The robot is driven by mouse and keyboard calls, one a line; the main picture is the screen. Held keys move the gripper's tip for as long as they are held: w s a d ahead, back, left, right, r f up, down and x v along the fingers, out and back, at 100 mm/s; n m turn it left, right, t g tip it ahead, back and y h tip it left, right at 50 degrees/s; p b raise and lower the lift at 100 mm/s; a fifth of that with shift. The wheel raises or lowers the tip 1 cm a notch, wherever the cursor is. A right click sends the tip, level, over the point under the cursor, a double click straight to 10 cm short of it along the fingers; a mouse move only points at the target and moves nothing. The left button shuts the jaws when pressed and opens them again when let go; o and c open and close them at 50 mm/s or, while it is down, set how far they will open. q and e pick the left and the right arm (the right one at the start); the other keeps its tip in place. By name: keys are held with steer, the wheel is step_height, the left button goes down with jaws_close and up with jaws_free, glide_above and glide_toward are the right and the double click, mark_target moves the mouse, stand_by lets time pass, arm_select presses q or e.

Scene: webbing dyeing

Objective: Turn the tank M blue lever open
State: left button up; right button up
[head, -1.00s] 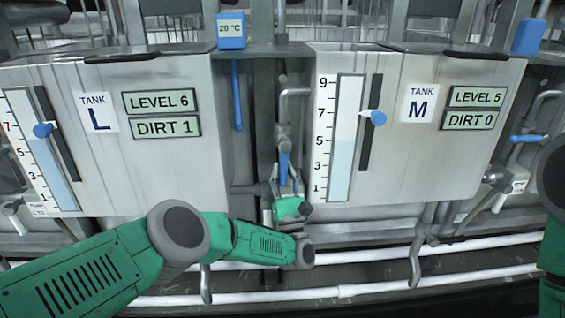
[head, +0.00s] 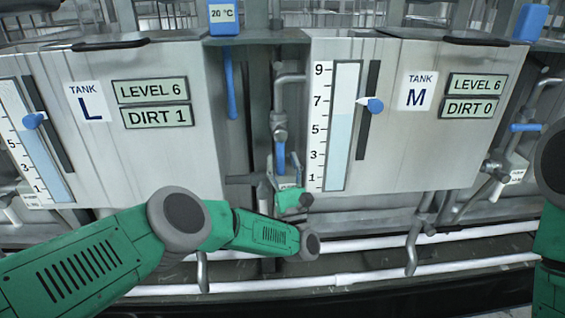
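Tank M (head: 440,150) is the steel tank on the right, with displays reading LEVEL 6 and DIRT 0. A blue lever (head: 281,157) hangs upright on the pipe just left of tank M. My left gripper (head: 285,172) is at the lever's lower end, its fingers apart on either side of it; contact is hard to tell. Another blue lever (head: 525,127) lies level on the pipes right of tank M. My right gripper is out of view; only part of my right arm shows at the right edge.
Tank L (head: 150,160) stands on the left, reading LEVEL 6 and DIRT 1. A blue 20 °C box (head: 223,17) with a long blue handle (head: 230,85) is between the tanks. White pipes (head: 400,281) run low across the front.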

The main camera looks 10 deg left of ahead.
arm_select(q)
steer(key=v, duration=1.2)
steer(key=shift+f, duration=0.1)
